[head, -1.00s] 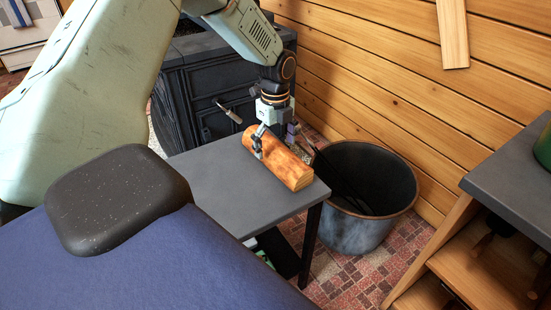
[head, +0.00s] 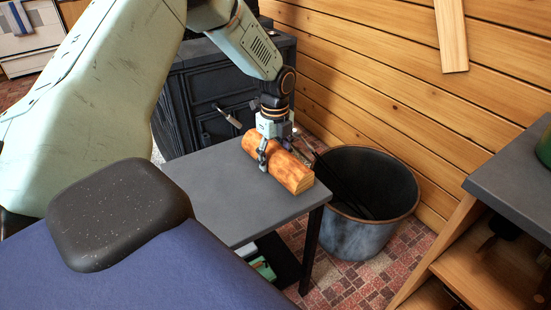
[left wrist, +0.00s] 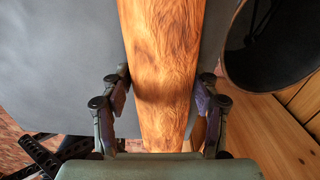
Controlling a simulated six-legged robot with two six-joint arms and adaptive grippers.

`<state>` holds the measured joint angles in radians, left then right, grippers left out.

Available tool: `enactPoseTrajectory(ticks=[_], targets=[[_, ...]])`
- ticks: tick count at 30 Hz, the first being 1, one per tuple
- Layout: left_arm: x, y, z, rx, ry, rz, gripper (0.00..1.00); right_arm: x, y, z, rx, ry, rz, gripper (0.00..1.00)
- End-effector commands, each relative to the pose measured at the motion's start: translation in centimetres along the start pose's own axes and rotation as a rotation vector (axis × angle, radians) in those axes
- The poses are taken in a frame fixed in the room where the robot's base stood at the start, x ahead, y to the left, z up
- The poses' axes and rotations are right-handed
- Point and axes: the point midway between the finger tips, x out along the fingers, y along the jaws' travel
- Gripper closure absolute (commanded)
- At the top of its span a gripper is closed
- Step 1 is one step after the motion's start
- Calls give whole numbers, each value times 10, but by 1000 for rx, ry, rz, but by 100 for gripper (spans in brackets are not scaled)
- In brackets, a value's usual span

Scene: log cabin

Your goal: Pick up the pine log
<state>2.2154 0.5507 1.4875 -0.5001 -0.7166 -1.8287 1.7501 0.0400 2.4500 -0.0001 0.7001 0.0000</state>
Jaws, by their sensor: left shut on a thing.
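The pine log (head: 290,171) is an orange-brown length of wood with a pale cut end. It lies on the grey side table (head: 215,190), near its back right edge. My left gripper (head: 273,153) comes down over the log from above, with one finger on its near side. In the left wrist view the log (left wrist: 160,60) runs between the two fingers of the gripper (left wrist: 165,85), which is shut on it. Any gap between log and table cannot be made out. My right gripper is not in view.
A dark metal bucket (head: 358,235) stands on the tiled floor right of the table. A black stove (head: 205,105) is behind it, against the plank wall. A shelf unit (head: 515,200) is at the right. A blue-covered surface (head: 150,275) fills the front left.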

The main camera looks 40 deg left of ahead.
Motion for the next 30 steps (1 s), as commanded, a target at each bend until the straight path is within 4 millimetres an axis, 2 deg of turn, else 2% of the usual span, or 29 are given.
enactPoseTrajectory(ticks=[1,11,19,23,30], targets=[[0,0,0,0,0,0,62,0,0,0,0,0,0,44],[0,0,0,0,0,-1,90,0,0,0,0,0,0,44],[-5,-1,0,0,-1,-3,90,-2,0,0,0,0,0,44],[-22,-1,0,-1,0,-4,90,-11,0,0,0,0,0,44],[-69,-1,0,-1,0,-5,90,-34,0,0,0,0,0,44]])
